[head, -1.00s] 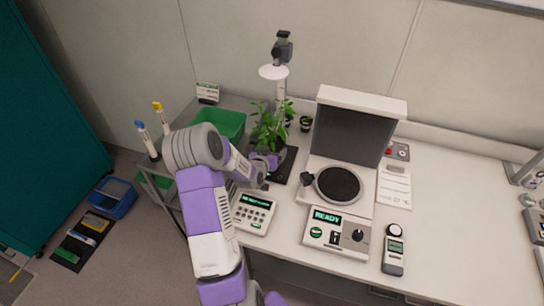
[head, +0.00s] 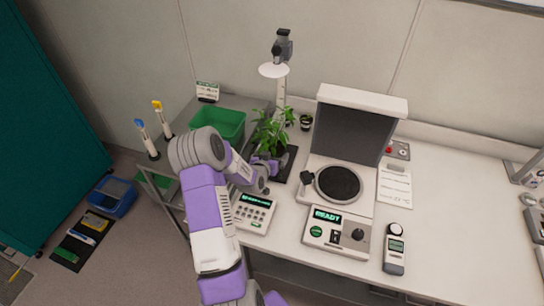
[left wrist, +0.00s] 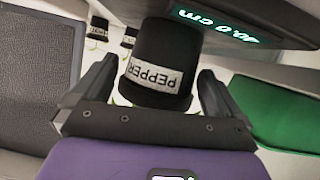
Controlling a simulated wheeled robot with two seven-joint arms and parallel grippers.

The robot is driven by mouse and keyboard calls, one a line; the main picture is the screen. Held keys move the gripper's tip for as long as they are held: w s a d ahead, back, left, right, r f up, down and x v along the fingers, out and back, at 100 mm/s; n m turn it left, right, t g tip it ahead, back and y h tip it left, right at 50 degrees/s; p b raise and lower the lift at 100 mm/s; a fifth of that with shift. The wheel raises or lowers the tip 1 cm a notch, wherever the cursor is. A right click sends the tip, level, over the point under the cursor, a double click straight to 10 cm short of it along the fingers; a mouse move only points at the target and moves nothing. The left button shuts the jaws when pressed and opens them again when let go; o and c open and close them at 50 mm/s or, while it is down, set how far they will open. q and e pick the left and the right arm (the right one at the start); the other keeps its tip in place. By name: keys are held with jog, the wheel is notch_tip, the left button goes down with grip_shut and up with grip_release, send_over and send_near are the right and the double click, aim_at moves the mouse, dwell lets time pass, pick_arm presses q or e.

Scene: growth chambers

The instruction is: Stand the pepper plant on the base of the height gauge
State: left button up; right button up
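The pepper plant (head: 270,131) is a leafy green plant in a black pot. In the head view it stands upright over the black base of the height gauge (head: 287,168), in front of the gauge's pale column (head: 281,90). My left gripper (head: 266,166) is low at the pot, on its near side. In the left wrist view the pot (left wrist: 160,65) with its PEPPER label appears upside down between the two fingers (left wrist: 160,82), which look spread with small gaps beside it. The pot's contact with the base is hard to see. My right gripper is not in view.
A green bin (head: 222,122) stands left of the gauge, with other small potted plants (head: 306,122) behind. A keypad device (head: 254,213) is in front. A lidded instrument (head: 338,184) with a READY panel stands right. A lit display (left wrist: 253,30) reads 40.0 cm.

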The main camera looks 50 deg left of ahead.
pick_arm(q)
jog(key=shift+r, duration=0.1)
jog(key=shift+r, duration=0.15)
jog(key=v, duration=1.2)
jog(key=shift+p, duration=0.3)
